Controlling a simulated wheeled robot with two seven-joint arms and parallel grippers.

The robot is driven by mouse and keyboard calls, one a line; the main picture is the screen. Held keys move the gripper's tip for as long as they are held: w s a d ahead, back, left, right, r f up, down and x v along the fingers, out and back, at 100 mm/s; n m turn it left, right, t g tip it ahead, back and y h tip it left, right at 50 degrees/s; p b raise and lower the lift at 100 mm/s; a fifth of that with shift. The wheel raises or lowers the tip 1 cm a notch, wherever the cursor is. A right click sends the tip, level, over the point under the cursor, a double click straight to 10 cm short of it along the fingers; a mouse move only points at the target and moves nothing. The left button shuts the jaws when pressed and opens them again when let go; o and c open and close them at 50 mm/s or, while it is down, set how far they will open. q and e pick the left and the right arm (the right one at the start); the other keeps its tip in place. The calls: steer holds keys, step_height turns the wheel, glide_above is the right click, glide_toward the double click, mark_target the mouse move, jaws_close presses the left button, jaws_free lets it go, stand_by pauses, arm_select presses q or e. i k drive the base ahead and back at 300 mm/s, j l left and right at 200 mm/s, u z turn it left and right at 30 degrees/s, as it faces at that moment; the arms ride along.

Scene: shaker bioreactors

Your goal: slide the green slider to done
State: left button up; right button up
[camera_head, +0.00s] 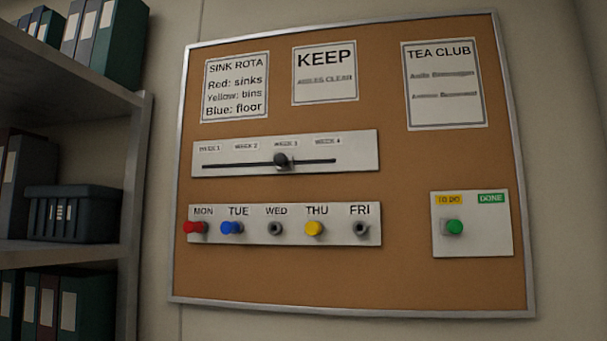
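The green slider (455,227) is a round knob on a white plate (487,244) at the lower right of a cork board. It sits at the left of the plate, under the yellow "TO DO" label (449,200). The green "DONE" label (491,198) is at the plate's upper right, and the area below it is bare. Neither of my grippers is in view.
The cork board (400,275) hangs on a wall. It also holds a week slider (281,160) at "WEEK 3", a weekday strip with red, blue and yellow pegs (314,229), and paper notices. Shelves (133,180) with binders stand at left. Space before the board is clear.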

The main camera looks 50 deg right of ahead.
mark_target(449, 226)
steer(key=z, duration=0.45)
steer(key=l+z, duration=0.15)
steer(key=z, duration=0.25)
steer(key=i+z, duration=0.1)
steer(key=z, duration=0.8)
steer(key=i+l, duration=0.05)
